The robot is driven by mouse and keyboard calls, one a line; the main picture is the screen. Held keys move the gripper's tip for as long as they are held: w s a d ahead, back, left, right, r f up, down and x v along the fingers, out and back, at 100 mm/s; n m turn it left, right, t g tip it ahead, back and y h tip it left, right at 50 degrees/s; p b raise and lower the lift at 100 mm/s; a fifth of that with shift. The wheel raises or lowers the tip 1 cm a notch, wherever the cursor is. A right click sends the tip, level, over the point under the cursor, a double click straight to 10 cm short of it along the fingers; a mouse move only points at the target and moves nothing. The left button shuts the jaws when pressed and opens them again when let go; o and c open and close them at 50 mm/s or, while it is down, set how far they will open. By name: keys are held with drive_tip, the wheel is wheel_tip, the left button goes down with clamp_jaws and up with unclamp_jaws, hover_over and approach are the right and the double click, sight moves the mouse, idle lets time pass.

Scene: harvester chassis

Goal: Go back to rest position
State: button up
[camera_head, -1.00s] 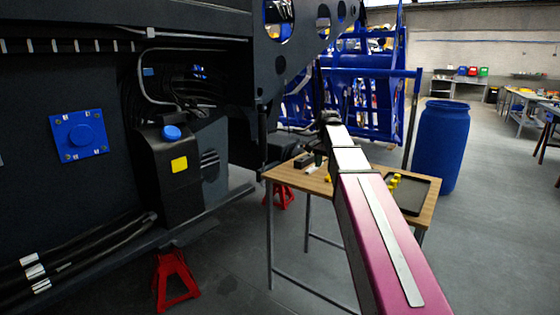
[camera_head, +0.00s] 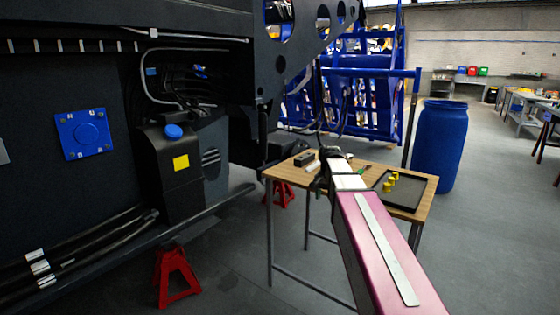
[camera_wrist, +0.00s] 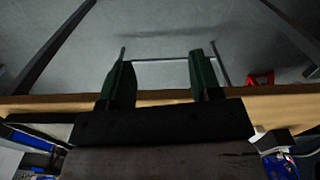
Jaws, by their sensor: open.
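My gripper (camera_wrist: 162,80) shows in the wrist view with its two dark green fingers apart and nothing between them. Below the fingers lie the wooden table edge and the grey floor. In the head view my pink and white arm reaches forward over the wooden table (camera_head: 280,171). The gripper end there is dark and small, near the table's left part, and its fingers are hard to make out.
A black tray (camera_head: 408,202) with yellow parts (camera_head: 391,181) lies on the table's right side. A dark block (camera_head: 304,159) lies at the back left. The dark harvester chassis (camera_head: 100,180) fills the left. Red stands (camera_head: 176,278) are beneath it. A blue barrel (camera_head: 440,150) stands at right.

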drive_tip(key=s+f+n, duration=0.3)
drive_tip(key=s+f, duration=0.6)
drive_tip(key=f, duration=0.2)
drive_tip(key=s+f+n, duration=0.3)
drive_tip(key=s+f, duration=0.6)
drive_tip(key=f, duration=0.3)
drive_tip(key=shift+d, duration=0.4)
drive_tip(key=shift+f, duration=0.1)
